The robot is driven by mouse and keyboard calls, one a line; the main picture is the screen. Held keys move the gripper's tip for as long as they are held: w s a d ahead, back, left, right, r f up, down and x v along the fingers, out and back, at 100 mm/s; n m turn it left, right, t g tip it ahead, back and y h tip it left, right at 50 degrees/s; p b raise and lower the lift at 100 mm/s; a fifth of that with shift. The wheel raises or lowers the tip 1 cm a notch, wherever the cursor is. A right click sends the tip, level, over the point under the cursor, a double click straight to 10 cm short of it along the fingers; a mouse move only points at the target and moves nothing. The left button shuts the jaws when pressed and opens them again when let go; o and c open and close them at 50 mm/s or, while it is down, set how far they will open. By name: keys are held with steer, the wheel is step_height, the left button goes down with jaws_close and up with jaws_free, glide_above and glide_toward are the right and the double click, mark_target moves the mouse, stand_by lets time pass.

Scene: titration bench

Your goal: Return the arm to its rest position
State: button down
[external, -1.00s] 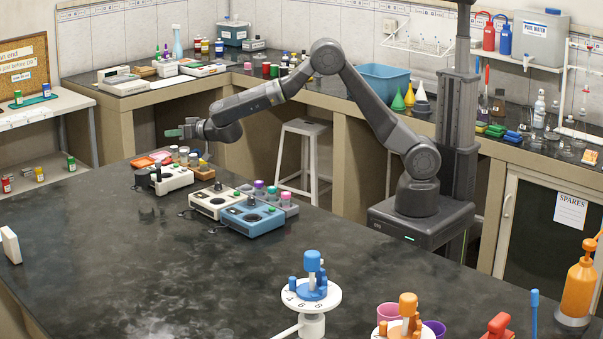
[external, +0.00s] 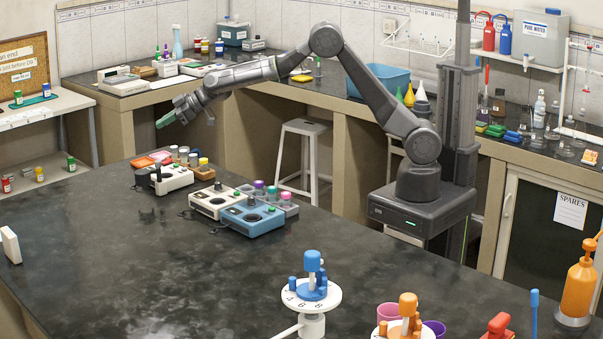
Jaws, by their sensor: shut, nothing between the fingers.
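My arm reaches left from its base on the right, with the elbow high over the back counter. My gripper (external: 172,117) is at the left end of the arm, in the air above the far left part of the dark bench (external: 110,245). Its fingers have green tips and point down to the left. It is shut and empty. It is apart from the bench and everything on it.
Below the gripper stand a white device (external: 170,178) and several small jars (external: 194,158). A cream device (external: 216,199) and a blue device (external: 251,220) sit nearer. A white stool (external: 303,160) stands behind.

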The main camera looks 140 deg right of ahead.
steer(key=s+r+n+g+y+p, duration=0.2)
steer(key=s+n+g+p, duration=0.1)
steer(key=s+g, duration=0.1)
steer(key=shift+s+d+n, duration=0.2)
steer(key=shift+s+n, duration=0.1)
steer(key=shift+s, duration=0.6)
